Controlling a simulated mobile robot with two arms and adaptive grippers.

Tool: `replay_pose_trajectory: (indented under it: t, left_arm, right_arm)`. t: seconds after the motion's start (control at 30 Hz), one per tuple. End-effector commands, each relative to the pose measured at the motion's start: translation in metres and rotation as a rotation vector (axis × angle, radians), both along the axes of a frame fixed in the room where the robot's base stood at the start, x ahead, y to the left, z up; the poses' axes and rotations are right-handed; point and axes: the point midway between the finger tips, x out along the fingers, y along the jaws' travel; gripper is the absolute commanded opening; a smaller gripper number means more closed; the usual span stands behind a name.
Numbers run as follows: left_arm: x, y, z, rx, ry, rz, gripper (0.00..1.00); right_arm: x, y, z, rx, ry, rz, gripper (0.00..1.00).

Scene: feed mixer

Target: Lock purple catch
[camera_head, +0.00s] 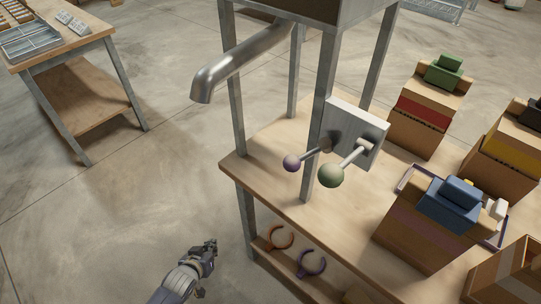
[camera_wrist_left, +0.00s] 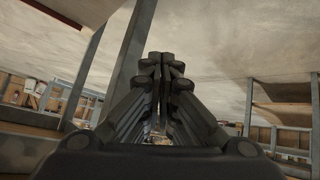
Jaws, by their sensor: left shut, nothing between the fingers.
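A purple ring-shaped catch (camera_head: 311,263) sits at the front edge of the low shelf, under the mixer table. An orange ring-shaped one (camera_head: 279,238) is to its left. My left gripper (camera_head: 211,246) is shut and empty, over the floor left of the low shelf and apart from both rings. Its closed fingers (camera_wrist_left: 168,65) fill the middle of the left wrist view. My right gripper is not in view.
The mixer's metal posts (camera_head: 236,100) and table edge (camera_head: 250,187) stand right of my left gripper. A metal spout (camera_head: 240,62) hangs above. Boxes with green and blue (camera_head: 450,205) tops stand on the right.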

Motion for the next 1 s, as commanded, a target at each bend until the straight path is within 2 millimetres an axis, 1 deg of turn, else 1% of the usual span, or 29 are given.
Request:
replay_pose_trajectory:
  t: [0.03, 0.07, 0.1, 0.17, 0.2, 0.3, 0.37, 0.43, 0.5, 0.67, 0.8, 0.9, 1.0]
  left_arm:
    - [0.020, -0.006, 0.019, -0.029, -0.056, 0.006, 0.00]
    - [0.029, -0.009, 0.032, -0.048, -0.084, 0.010, 0.00]
    - [0.039, -0.014, 0.049, -0.073, -0.120, 0.014, 0.00]
    - [0.053, -0.022, 0.075, -0.113, -0.171, 0.021, 0.00]
    - [0.060, -0.027, 0.092, -0.139, -0.202, 0.023, 0.00]
    - [0.074, -0.038, 0.132, -0.201, -0.274, 0.025, 0.00]
    - [0.079, -0.045, 0.154, -0.238, -0.312, 0.023, 0.00]
    - [0.088, -0.054, 0.185, -0.300, -0.373, 0.015, 0.00]
    - [0.099, -0.061, 0.209, -0.375, -0.434, 0.001, 0.00]
    - [0.120, -0.073, 0.246, -0.537, -0.535, -0.052, 0.00]
    - [0.132, -0.084, 0.281, -0.706, -0.605, -0.135, 0.00]
    - [0.135, -0.091, 0.307, -0.839, -0.633, -0.219, 0.00]
    - [0.134, -0.097, 0.332, -0.973, -0.632, -0.317, 0.00]
  right_arm:
    - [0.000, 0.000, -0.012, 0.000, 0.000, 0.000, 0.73]
    - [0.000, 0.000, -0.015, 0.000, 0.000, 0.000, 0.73]
    - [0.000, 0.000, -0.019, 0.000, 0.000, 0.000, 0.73]
    - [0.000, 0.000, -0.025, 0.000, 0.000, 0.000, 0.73]
    - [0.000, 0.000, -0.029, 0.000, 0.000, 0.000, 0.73]
    - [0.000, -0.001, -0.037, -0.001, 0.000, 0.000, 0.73]
    - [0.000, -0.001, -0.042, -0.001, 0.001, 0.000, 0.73]
    - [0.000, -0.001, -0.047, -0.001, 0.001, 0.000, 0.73]
    - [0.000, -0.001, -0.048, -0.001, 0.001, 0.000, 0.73]
    - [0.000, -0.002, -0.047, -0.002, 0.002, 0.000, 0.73]
    - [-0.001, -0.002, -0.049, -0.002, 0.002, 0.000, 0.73]
    - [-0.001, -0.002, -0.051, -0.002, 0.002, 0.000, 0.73]
    - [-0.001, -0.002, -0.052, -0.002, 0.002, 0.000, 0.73]
